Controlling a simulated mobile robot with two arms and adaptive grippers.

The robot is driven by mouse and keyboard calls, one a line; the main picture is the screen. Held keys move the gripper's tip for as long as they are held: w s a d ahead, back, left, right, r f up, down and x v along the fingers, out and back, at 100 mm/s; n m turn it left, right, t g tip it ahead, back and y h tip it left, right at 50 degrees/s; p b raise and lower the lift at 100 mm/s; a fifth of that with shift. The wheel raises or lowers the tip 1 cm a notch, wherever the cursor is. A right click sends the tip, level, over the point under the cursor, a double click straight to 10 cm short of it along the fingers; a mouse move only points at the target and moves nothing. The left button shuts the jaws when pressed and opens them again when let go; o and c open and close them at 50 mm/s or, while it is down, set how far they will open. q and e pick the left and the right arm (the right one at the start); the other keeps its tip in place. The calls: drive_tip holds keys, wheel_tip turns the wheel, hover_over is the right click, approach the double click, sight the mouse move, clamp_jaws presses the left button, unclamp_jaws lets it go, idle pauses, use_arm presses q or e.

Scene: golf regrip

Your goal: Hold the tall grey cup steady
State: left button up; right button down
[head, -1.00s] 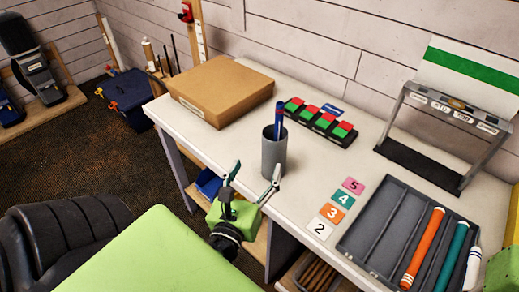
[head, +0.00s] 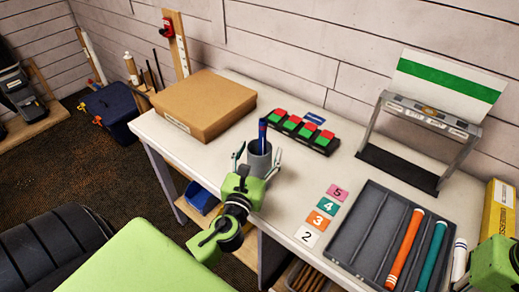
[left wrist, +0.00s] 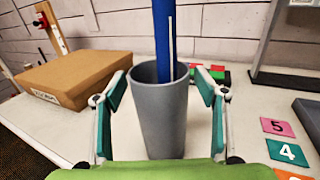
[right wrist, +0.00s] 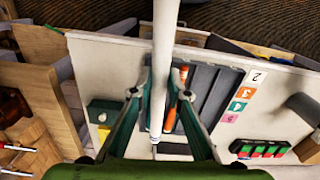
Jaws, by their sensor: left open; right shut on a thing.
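The tall grey cup (head: 259,163) stands upright on the white bench with a blue grip (head: 262,133) leaning out of its top. My left gripper (head: 257,157) is open, with one finger on each side of the cup. In the left wrist view, the cup (left wrist: 162,118) stands between the spread fingers, with small gaps visible on both sides. My right gripper (right wrist: 150,92) is shut on a white grip (right wrist: 160,60) with a blue band near one end. In the head view, the white grip (head: 460,261) shows at the tray's right side, and the right fingers are hidden.
A cardboard box (head: 205,105) lies left of the cup, and a row of red-green blocks (head: 305,132) behind it. Numbered cards (head: 322,220) and a grey tray (head: 345,225) with orange (head: 405,248) and teal (head: 431,255) grips are to the right. A metal stand (head: 425,125) is behind.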

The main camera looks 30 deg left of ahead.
use_arm(q)
drive_tip(key=shift+w, duration=0.1)
drive_tip(key=c, duration=1.2)
drive_tip(key=shift+c, duration=0.2)
